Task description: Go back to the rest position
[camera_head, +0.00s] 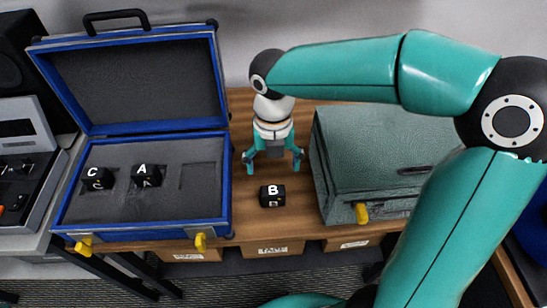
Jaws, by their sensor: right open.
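My right gripper (273,162) is open and empty above the wooden table. It points down, just behind a black block marked B (272,196), and looks apart from it. Block B sits on the table between the two cases. An open blue case (225,190) stands at the left with its lid up. Black blocks marked C (97,179) and A (146,175) sit in its grey foam. To the right of A is an empty square recess (200,177). My left gripper is not in view.
A closed green case (375,150) stands right of block B, partly hidden behind my right arm. A grey device with a screen (22,130) and a dark speaker (12,55) are at the far left. Labelled boxes (272,249) sit under the table's front edge.

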